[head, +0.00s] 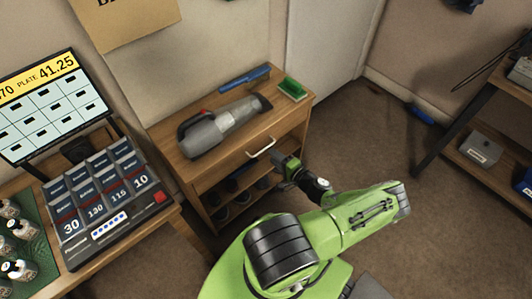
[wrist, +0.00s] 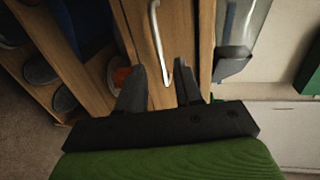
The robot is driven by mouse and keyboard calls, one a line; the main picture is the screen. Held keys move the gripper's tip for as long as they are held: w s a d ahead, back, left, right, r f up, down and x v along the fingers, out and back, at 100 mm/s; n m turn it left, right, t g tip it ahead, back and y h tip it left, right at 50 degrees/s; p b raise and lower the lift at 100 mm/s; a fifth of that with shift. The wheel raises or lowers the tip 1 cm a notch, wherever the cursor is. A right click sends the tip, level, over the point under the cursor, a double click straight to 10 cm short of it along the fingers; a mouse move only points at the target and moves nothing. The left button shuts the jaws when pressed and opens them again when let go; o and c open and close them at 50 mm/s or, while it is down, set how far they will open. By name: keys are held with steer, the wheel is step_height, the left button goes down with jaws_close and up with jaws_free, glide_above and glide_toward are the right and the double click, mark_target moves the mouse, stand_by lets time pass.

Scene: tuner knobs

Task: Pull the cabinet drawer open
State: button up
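The wooden cabinet (head: 292,118) stands against the wall in the head view. Its drawer front (head: 283,143) looks flush with the cabinet. A pale bar handle (head: 262,149) sits on the drawer front. My gripper (head: 281,170) is in front of the drawer, a little below and right of the handle. In the wrist view my gripper (wrist: 160,68) is open, its two dark fingers spread. The handle (wrist: 156,40) runs down the drawer front, its lower end appearing between the fingertips. I see no finger closed on it; the exact depth gap cannot be told.
A handheld vacuum (head: 220,128), a green brush (head: 292,89) and a blue tool (head: 245,77) lie on the cabinet top. Open shelves (head: 237,203) below hold dark round items. A counter with a register (head: 105,205) is at left, a shelf rack (head: 483,177) at right.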

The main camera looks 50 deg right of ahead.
steer(key=b+x, duration=0.1)
steer(key=x, duration=0.4)
steer(key=shift+w, duration=0.2)
steer(key=shift+c, duration=0.2)
jaws_close()
stand_by(1.0)
